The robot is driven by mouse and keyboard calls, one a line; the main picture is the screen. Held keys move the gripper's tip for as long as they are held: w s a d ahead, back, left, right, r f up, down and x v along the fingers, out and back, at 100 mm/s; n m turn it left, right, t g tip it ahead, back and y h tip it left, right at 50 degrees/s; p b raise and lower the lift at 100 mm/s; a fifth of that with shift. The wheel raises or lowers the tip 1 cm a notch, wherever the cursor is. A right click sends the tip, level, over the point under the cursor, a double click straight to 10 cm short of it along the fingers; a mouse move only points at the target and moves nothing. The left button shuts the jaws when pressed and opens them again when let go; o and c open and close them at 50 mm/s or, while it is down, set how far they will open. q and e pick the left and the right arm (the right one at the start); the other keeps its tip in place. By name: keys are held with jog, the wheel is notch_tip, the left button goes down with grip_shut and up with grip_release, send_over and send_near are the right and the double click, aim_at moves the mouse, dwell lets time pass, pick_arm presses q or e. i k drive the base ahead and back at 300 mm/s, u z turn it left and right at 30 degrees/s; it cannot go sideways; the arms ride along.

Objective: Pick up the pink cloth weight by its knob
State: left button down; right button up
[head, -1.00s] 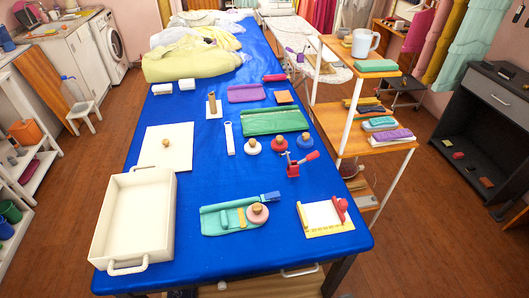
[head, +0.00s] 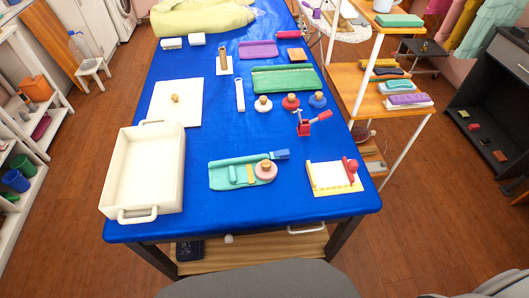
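The pink cloth weight (head: 266,175) is a round disc with a wooden knob on top. It sits upright on the right part of a teal folded cloth (head: 222,179) near the front middle of the blue table. A blue-handled brush (head: 280,155) lies just behind it, and a yellow-orange strip lies to its left. Neither of my grippers shows in the head view.
A cream tray (head: 112,196) with handles stands at the left. A cream board (head: 334,190) with a red roller lies at the right. Behind are a red clamp (head: 304,127) and white, red and blue knobbed weights (head: 263,108). Blue tabletop (head: 200,212) is bare in front.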

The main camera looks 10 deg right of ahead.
aim_at(266, 170)
jog(key=u, duration=2.95)
jog(key=k, duration=1.8)
jog(key=z, duration=2.45)
jog(key=i, duration=0.5)
jog(key=u, duration=0.05)
